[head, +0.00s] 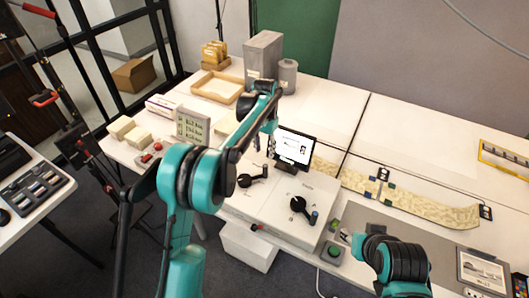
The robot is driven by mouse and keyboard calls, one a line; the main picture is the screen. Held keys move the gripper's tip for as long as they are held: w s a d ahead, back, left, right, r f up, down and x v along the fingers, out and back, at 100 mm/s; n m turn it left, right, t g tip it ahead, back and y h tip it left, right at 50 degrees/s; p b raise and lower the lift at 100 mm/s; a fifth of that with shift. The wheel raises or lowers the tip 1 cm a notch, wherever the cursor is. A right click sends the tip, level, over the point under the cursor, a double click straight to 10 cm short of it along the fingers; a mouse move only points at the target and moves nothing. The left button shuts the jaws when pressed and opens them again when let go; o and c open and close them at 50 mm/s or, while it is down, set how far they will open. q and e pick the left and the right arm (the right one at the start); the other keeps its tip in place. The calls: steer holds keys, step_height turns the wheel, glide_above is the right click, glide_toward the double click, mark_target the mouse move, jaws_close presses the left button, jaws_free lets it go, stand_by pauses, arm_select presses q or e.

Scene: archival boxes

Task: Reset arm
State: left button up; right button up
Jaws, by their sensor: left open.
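My left arm, teal and black, comes in from the left and reaches over the table. Its gripper (271,148) is small in the head view and hangs fingers down just left of the monitor (293,148). It is open, and I see nothing held in it. Part of my right arm, teal with black rings, shows at the lower right, above the front of the table.
A white machine with black cranks (280,207) stands below the left gripper. A patterned strip (410,200) lies to the right. A wooden tray (218,87), grey box (263,56) and grey canister (288,75) stand behind.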

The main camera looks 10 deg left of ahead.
stand_by(0.8)
arm_select(q)
steer(key=s+a+r+n+t, duration=0.2)
steer(key=s+a+r+t, duration=0.15)
steer(key=s+r, duration=0.95)
steer(key=s+a+f+n+t, duration=0.1)
steer(key=s+a+f+t, duration=0.1)
steer(key=s, duration=0.8)
steer(key=s+a+f+n+t, duration=0.1)
steer(key=s+f, duration=0.3)
steer(key=s, duration=0.6)
steer(key=shift+a+f+n+t, duration=0.35)
steer(key=shift+a+f+n, duration=0.05)
steer(key=shift+n, duration=0.1)
